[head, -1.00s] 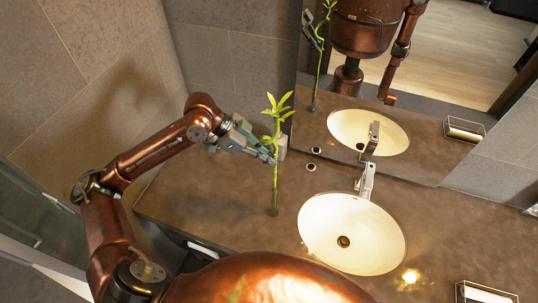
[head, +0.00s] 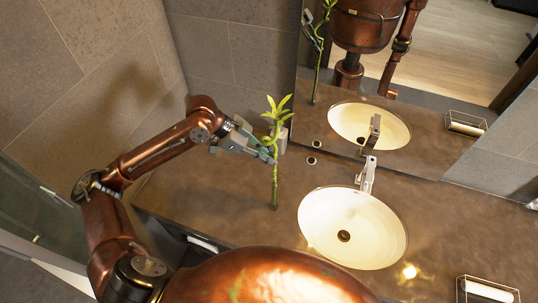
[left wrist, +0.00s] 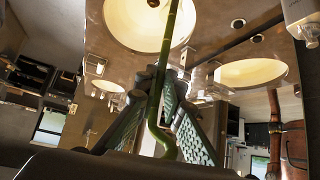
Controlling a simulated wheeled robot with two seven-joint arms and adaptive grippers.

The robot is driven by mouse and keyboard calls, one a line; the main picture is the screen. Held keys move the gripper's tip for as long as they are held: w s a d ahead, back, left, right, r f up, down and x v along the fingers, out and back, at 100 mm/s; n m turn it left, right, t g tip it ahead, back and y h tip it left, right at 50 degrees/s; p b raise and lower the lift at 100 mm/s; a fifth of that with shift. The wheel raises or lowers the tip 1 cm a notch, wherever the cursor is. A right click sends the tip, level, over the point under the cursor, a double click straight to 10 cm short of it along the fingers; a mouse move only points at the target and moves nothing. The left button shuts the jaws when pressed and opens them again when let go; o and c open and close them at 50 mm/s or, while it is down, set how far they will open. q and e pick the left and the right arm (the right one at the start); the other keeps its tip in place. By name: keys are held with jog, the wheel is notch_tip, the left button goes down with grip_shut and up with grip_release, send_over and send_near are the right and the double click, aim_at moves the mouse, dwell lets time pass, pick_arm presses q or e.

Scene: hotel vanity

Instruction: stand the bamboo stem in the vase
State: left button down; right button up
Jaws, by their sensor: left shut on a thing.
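The green bamboo stem (head: 275,180), with leaves at its top, stands nearly upright above the brown counter, left of the sink. My left gripper (head: 268,154) is shut on its upper part. I cannot tell whether the stem's lower end touches the counter. In the left wrist view the stem (left wrist: 168,50) runs up from between my left gripper's fingers (left wrist: 163,110), with a bend near them. I cannot make out a vase for certain. A small dark round opening with a pale rim (head: 312,160) shows on the counter, right of the stem. My right gripper is not in view.
The oval sink (head: 345,255) and its faucet (head: 367,175) lie right of the stem. A mirror (head: 440,150) behind reflects them and my body. A pale object (head: 283,140) stands just behind the stem. A wire holder (head: 488,290) sits at lower right.

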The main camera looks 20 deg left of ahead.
pick_arm(q)
jog(key=shift+f, duration=0.4)
jog(key=c, duration=2)
grip_release()
jog(key=shift+o, duration=0.2)
jog(key=v, duration=1.2)
jog(key=shift+w, duration=0.1)
